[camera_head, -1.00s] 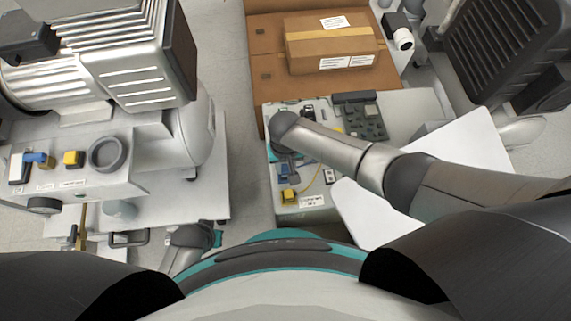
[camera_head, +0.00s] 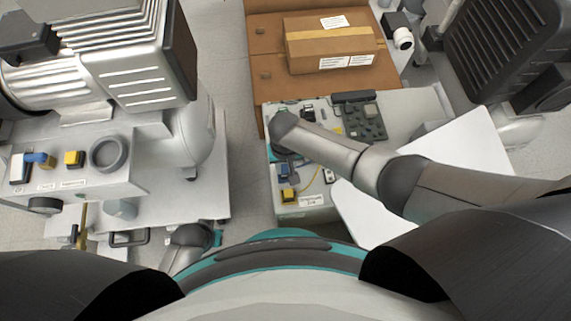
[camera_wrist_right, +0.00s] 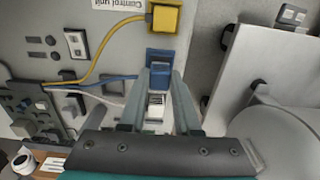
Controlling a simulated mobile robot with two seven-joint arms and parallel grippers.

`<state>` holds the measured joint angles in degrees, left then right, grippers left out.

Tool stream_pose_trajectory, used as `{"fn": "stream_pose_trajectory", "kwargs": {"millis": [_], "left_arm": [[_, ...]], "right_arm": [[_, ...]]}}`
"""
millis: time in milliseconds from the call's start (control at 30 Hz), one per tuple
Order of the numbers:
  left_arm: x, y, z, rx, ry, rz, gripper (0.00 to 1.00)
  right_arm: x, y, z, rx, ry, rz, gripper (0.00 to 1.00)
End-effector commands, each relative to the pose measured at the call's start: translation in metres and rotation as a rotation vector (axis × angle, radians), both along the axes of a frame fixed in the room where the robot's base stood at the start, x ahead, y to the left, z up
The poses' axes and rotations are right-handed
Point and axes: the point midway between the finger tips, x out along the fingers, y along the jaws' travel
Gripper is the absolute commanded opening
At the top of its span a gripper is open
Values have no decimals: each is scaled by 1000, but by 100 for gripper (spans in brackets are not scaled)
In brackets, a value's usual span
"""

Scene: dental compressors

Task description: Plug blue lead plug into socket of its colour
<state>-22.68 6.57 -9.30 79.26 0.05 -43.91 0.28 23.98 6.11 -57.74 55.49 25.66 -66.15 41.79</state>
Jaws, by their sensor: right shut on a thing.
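My right gripper (camera_wrist_right: 161,76) is shut on the blue lead plug (camera_wrist_right: 160,80) in the right wrist view; a blue lead runs left from it. A blue socket block (camera_wrist_right: 160,54) lies right at the fingertips, on the control unit (camera_wrist_right: 90,15). I cannot tell whether the plug is seated in it. A yellow block (camera_wrist_right: 165,18) with a yellow lead is beyond it, and a white one (camera_wrist_right: 155,104) lies nearer, seen between the fingers. In the head view my right wrist hides the fingers above the control unit (camera_head: 312,212).
A cardboard box (camera_head: 330,50) lies behind the control unit. At left stands a compressor (camera_head: 130,75) on a bench with blue (camera_head: 42,159) and yellow (camera_head: 74,158) fittings. A dark panel (camera_head: 360,118) lies to the right of my wrist. Bare floor shows between the benches.

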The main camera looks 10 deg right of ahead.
Motion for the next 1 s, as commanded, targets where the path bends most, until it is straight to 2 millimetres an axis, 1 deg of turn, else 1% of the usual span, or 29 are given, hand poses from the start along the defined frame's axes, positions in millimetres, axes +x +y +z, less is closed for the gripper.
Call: {"fn": "stream_pose_trajectory", "kwargs": {"millis": [267, 567, 1000], "left_arm": [[0, 0, -1, 0, 0, 0, 0], [0, 0, -4, 0, 0, 0, 0], [0, 0, -5, 0, 0, 0, 0]], "right_arm": [[0, 0, -1, -1, 0, 1, 0], [-1, -1, -9, -1, 1, 1, 0], [-1, -1, -10, -1, 1, 1, 0]]}}
